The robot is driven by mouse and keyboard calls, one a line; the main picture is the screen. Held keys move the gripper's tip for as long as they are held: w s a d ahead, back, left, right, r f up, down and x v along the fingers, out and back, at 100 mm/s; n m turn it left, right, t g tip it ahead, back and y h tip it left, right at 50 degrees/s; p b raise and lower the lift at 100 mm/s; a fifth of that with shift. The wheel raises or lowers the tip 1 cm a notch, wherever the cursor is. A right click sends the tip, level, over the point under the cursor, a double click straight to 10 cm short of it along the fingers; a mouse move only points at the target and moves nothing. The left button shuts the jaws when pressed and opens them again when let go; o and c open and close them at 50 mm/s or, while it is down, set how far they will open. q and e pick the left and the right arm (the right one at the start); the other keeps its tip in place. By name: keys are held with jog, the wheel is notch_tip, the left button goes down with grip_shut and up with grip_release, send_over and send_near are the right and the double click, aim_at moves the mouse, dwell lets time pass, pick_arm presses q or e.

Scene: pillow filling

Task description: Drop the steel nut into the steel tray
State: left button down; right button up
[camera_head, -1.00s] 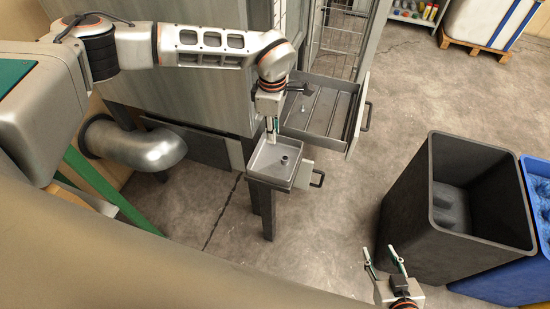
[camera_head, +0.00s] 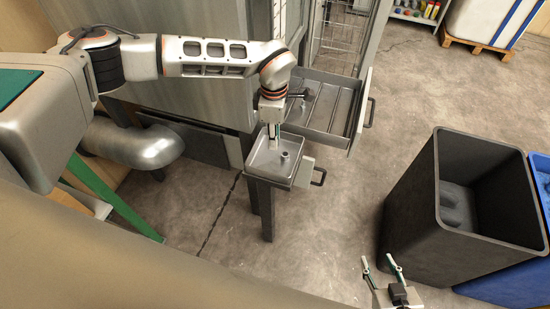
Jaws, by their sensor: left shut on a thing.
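The steel tray (camera_head: 258,169) is a small, shallow grey metal tray on a dark post, below the open drawer. My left gripper (camera_head: 273,142) points down over the tray's back left part, with its fingertips close to the tray floor. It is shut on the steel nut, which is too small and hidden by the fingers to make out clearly. A small grey cylindrical piece (camera_head: 284,158) stands in the tray, right of the fingertips. My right gripper (camera_head: 380,264) is open and empty, low in the picture, left of the black bin.
An open metal drawer (camera_head: 346,140) with a dark tool in it lies just behind and right of the tray. A large black bin (camera_head: 408,222) and a blue bin (camera_head: 541,166) stand at the right. The floor between tray and bins is clear.

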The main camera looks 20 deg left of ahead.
pick_arm(q)
jog(key=shift+r, duration=0.1)
jog(key=c, duration=1.8)
grip_release()
notch_tip(320, 180, up, 12)
